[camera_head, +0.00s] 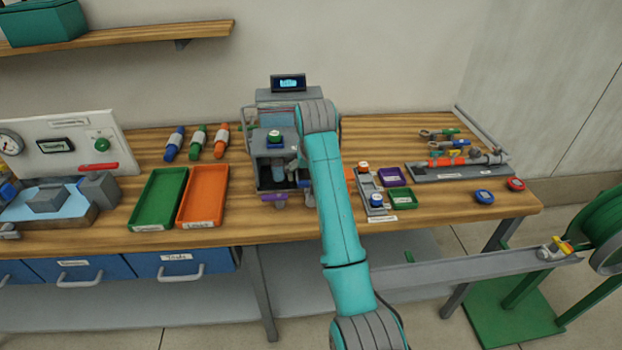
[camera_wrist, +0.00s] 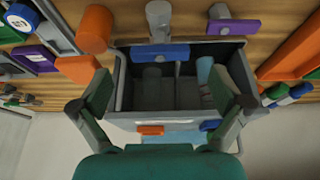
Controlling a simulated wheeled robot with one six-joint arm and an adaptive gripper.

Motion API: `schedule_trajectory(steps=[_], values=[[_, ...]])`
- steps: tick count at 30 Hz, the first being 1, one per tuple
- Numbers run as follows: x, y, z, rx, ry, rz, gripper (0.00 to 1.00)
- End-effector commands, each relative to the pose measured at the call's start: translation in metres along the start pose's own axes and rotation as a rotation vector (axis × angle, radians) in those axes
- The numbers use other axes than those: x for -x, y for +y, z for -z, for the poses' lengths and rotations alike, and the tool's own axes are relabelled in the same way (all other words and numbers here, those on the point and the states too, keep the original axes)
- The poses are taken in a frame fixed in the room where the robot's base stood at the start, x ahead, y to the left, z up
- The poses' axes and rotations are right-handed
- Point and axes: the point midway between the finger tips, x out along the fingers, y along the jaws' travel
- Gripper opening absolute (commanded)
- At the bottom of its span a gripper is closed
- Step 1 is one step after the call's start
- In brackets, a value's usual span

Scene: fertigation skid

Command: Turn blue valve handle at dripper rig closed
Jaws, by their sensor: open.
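The rig is a dark grey open box (camera_head: 262,160) at the middle of the bench. Several coloured valve handles show around it in the wrist view. A blue handle (camera_wrist: 160,52) lies crosswise at its edge, by a grey stub; a purple handle (camera_wrist: 233,27) lies to its right. An orange handle (camera_wrist: 150,130) and a second blue one (camera_wrist: 208,125) are on the opposite side. My gripper (camera_wrist: 164,86) is open and empty, its fingers apart over the box, touching no handle that I can see. In the head view my arm hides the gripper.
A green tray (camera_head: 160,198) and an orange tray (camera_head: 203,196) stand left of the box. Small coloured bins and a grey block (camera_head: 372,190) stand right of it. A pipe assembly (camera_head: 459,165) sits further right. A small screen (camera_head: 288,83) rises behind the box.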

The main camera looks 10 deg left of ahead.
Motion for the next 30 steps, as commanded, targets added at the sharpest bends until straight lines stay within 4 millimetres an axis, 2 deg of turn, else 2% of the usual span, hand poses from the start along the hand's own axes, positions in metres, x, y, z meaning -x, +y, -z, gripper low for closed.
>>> schedule_trajectory(steps=[6,12,18,30], values=[[0.046,0.0,0.001,0.0,0.004,0.0,1.0],[0.075,0.0,0.001,0.0,0.002,0.0,1.0],[0.087,0.0,0.0,0.0,0.0,0.0,1.0],[0.087,0.0,0.0,0.0,-0.001,0.0,1.0]])
